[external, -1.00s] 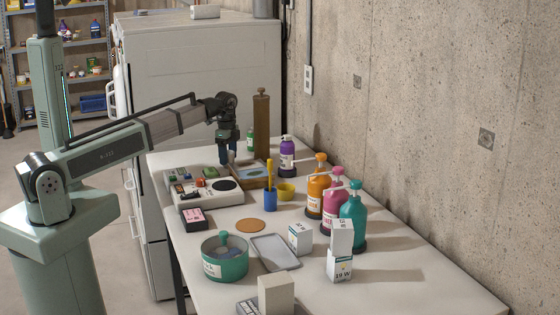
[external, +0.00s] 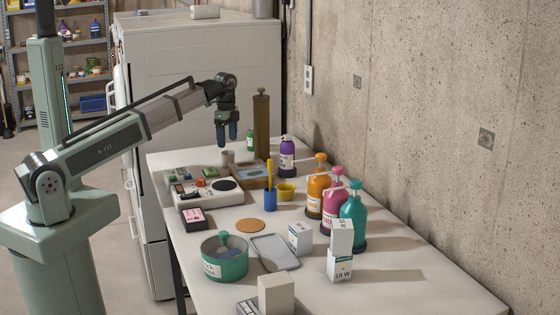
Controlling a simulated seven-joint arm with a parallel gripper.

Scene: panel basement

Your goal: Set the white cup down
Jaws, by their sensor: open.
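A small whitish-grey cup (external: 228,157) stands upright on the far part of the table, behind the wooden tray and the grey device. My gripper (external: 228,138) is above the cup, its dark blue fingers pointing down. The gripper is open and empty. The fingertips appear clear of the cup, with a small gap above its rim. The cup's lower part is partly hidden by the things in front of it.
Pump bottles (external: 319,190) line the wall side.

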